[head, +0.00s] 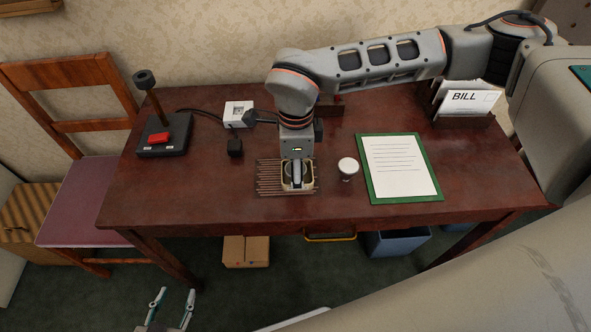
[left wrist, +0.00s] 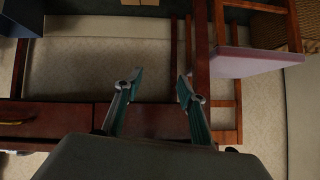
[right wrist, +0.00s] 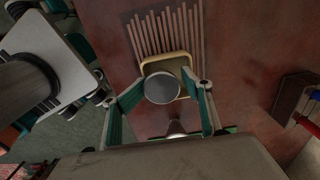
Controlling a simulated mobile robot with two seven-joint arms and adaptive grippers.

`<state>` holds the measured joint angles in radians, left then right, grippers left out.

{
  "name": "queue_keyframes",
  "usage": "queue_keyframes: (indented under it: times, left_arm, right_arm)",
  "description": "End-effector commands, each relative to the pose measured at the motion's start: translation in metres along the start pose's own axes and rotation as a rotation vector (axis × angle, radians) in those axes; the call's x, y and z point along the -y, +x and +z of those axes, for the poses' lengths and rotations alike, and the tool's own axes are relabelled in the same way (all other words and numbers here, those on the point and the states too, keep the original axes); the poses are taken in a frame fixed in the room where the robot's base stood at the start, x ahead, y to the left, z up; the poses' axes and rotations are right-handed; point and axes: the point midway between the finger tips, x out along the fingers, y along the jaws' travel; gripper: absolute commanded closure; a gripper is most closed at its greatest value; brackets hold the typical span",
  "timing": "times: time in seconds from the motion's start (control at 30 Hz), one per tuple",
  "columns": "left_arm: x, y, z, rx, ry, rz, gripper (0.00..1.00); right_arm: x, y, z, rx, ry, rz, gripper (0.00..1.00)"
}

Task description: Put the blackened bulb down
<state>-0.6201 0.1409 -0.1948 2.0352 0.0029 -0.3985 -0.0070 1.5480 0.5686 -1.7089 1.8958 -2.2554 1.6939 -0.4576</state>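The blackened bulb (right wrist: 163,88) shows as a grey round form between the fingertips of my right gripper (right wrist: 164,76), with no clear gap on either side. Below it is a small beige-rimmed tray (right wrist: 152,65) on a slatted mat (right wrist: 165,30). In the head view my right gripper (head: 297,174) points down over the tray (head: 299,188) and mat (head: 268,180); whether the bulb touches the tray is hidden. A white-topped bulb (head: 348,166) stands right of the mat. My left gripper (head: 172,308) is open and empty, low in front of the table; its spread fingers show in the left wrist view (left wrist: 160,76).
A lamp base (head: 163,146) with a red switch, a white socket (head: 238,113) and a small black block (head: 235,148) are on the left of the table (head: 220,201). A green clipboard (head: 374,190) and a letter rack (head: 463,125) are on the right. A chair (head: 88,200) stands left.

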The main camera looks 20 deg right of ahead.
Motion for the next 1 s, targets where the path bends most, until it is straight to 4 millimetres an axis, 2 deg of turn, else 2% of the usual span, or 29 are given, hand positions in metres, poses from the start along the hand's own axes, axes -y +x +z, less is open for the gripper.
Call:
queue_keyframes:
  times: [0.27, 0.37, 0.47, 0.8, 1.0]
  left_arm:
    - [-0.001, -0.001, 0.002, 0.004, -0.001, 0.001, 0.6]
    - [-0.001, -0.002, 0.001, 0.003, -0.001, 0.002, 0.6]
    - [-0.001, -0.003, -0.002, 0.001, -0.001, 0.001, 0.6]
    - [-0.002, -0.006, -0.005, -0.001, -0.009, 0.006, 0.6]
    - [-0.004, -0.007, -0.005, 0.002, -0.012, 0.01, 0.6]
  right_arm:
    - [0.002, -0.003, 0.001, 0.002, 0.001, -0.004, 0.51]
    - [0.002, -0.009, 0.001, 0.003, 0.001, -0.005, 0.51]
    - [0.002, -0.024, 0.001, 0.005, 0.0, -0.008, 0.51]
    - [0.002, -0.096, 0.001, 0.006, 0.001, -0.011, 0.51]
    - [0.002, -0.124, 0.001, 0.004, 0.001, -0.008, 0.51]
